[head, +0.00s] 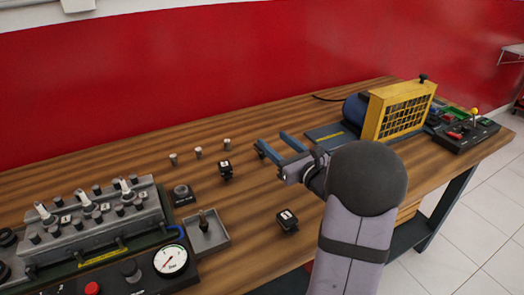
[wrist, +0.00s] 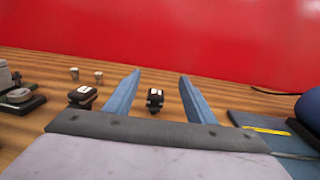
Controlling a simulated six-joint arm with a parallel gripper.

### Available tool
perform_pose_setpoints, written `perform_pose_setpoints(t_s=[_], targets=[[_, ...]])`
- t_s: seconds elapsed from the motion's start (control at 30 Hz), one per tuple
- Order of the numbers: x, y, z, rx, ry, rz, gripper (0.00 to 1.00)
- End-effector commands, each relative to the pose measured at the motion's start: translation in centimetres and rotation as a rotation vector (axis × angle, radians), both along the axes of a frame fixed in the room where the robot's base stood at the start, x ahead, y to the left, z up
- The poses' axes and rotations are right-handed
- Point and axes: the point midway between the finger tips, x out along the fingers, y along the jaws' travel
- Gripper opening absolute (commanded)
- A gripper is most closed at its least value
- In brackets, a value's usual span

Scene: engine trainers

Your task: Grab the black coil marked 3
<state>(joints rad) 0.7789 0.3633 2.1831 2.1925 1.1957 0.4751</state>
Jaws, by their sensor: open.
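My gripper (head: 272,145) is open above the table, its two blue fingers spread and nothing between them in contact. In the wrist view, a small black coil with a white mark (wrist: 155,98) shows in the gap between the fingers (wrist: 160,85), beyond the gripper and apart from it. Another black coil with a white label (wrist: 82,96) is left of the left finger. In the head view, one labelled black coil (head: 225,170) stands left of the gripper and another (head: 287,221) lies nearer the front edge. I cannot read which is marked 3.
Several small metal plugs (head: 198,152) stand behind the coils. An engine trainer (head: 100,225) and a small grey tray (head: 207,238) are at left. A blue motor with a yellow guard (head: 400,108) is at right. The red wall (head: 200,60) stands behind the table.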

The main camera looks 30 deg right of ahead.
Motion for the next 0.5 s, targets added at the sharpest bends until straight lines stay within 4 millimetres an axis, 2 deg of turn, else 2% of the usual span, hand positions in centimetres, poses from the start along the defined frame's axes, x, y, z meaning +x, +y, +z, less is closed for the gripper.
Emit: perform_pose_setpoints(t_s=[0.1, 0.3, 0.37, 0.5], targets=[[0.0, 0.0, -2.5, 0.005, 0.005, 0.001, 0.50], [0.0, 0.1, -5.5, 0.003, 0.004, 0.002, 0.50], [0.0, 0.1, -6.1, 0.001, 0.002, 0.001, 0.50], [1.1, 0.1, -5.8, -0.002, 0.000, 0.002, 0.50]])
